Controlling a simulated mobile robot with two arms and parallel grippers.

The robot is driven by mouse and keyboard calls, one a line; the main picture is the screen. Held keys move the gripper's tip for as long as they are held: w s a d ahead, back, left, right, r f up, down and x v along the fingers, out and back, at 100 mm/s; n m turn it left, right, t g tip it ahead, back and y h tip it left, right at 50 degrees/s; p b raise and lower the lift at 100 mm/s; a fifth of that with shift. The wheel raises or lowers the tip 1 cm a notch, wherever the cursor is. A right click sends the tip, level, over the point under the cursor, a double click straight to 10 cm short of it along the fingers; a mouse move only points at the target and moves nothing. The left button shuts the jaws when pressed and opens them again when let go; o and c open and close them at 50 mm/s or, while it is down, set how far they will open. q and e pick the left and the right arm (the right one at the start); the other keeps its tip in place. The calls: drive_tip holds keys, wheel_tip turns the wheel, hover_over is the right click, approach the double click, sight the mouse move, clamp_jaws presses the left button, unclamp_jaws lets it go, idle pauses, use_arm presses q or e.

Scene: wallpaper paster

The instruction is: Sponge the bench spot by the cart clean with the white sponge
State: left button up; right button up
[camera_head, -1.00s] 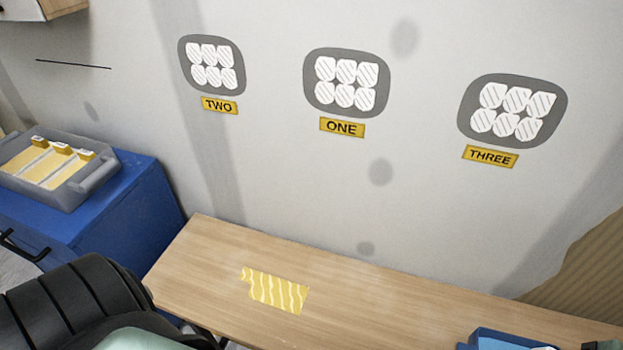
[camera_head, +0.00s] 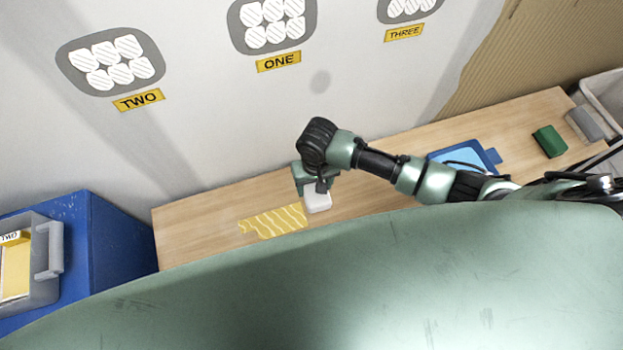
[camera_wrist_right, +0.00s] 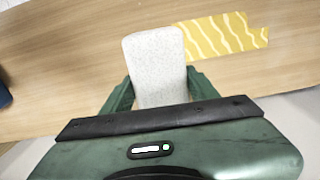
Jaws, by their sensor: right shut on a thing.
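The bench spot is a yellow patch with wavy pale stripes (camera_head: 275,222) on the wooden bench, towards its left end near the blue cart (camera_head: 105,245). It also shows in the right wrist view (camera_wrist_right: 222,36). My right gripper (camera_head: 316,190) is shut on the white sponge (camera_head: 318,203), just right of the patch. In the right wrist view the sponge (camera_wrist_right: 156,65) sits between the two green fingers, beside the patch's edge. I cannot tell whether the sponge touches the bench. My left gripper is not in view.
The bench (camera_head: 190,235) runs along the wall. A blue tray with light blue inside (camera_head: 463,157), a green block (camera_head: 549,141) and a grey block (camera_head: 583,124) are on its right part. A grey bin (camera_head: 47,262) stands on the cart.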

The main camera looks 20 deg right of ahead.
sight(313, 199)
drive_tip(key=shift+s+a+f, duration=0.15)
drive_tip(key=shift+s+f, duration=0.2)
drive_tip(key=shift+s, duration=0.05)
drive_tip(key=shift+a+f, duration=0.1)
drive_tip(key=shift+f, duration=0.3)
drive_tip(key=shift+a, duration=0.1)
drive_tip(key=shift+s+p, duration=0.1)
drive_tip(key=shift+p, duration=0.6)
wheel_tip(313, 199, down, 4)
drive_tip(key=b, duration=0.3)
drive_tip(key=shift+f, duration=0.25)
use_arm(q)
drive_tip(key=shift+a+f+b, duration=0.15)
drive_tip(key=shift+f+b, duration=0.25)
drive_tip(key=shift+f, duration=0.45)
use_arm(e)
drive_tip(key=shift+f, duration=0.95)
